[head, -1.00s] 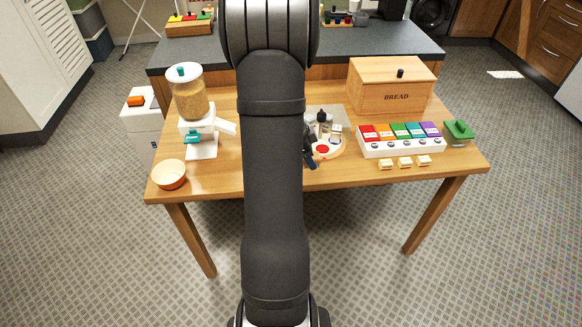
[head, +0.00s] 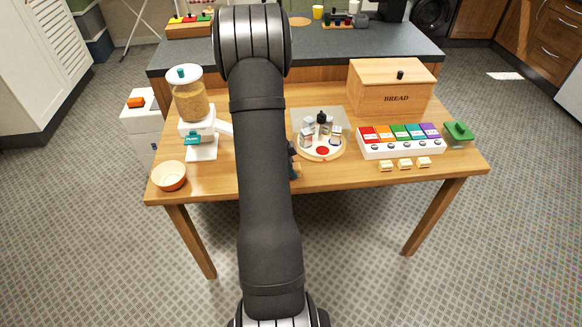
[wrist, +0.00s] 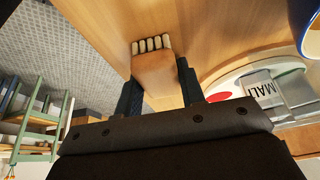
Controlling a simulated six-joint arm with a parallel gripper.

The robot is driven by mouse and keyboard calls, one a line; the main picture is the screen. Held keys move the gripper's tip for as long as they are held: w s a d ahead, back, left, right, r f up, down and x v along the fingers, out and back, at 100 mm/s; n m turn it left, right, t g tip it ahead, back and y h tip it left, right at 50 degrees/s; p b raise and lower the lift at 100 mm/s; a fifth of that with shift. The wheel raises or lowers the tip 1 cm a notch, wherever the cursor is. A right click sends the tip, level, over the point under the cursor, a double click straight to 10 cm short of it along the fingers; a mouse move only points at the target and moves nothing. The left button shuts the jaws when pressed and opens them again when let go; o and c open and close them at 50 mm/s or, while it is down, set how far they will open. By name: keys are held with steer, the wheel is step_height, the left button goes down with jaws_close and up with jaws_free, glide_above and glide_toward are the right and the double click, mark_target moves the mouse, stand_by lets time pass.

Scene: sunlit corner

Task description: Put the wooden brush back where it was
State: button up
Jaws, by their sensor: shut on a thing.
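The wooden brush (wrist: 152,70) is a light brown block with a row of pale bristles at one end. In the wrist view it sits between the two dark fingers of my gripper (wrist: 160,84), which is shut on it. The bristle end points away from the wrist, towards the wooden table (wrist: 105,25). I cannot tell whether the bristles touch the wood. In the head view my gripper (head: 292,160) shows only partly beside my arm, just left of the round tray (head: 305,153). The brush is mostly hidden there.
The round tray holds several small jars and a red disc (head: 322,151). A dispenser (head: 190,100) and an orange bowl (head: 169,176) stand left. A bread box (head: 390,90), a coloured button panel (head: 402,140) and a green-lidded box (head: 459,133) stand right. The front middle table is clear.

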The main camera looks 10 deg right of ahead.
steer(key=shift+f, duration=0.15)
steer(key=o, duration=1)
steer(key=shift+c, duration=0.2)
steer(key=v, duration=1.2)
steer(key=x, duration=1.1)
steer(key=shift+d+f, duration=0.25)
steer(key=shift+r, duration=1.8)
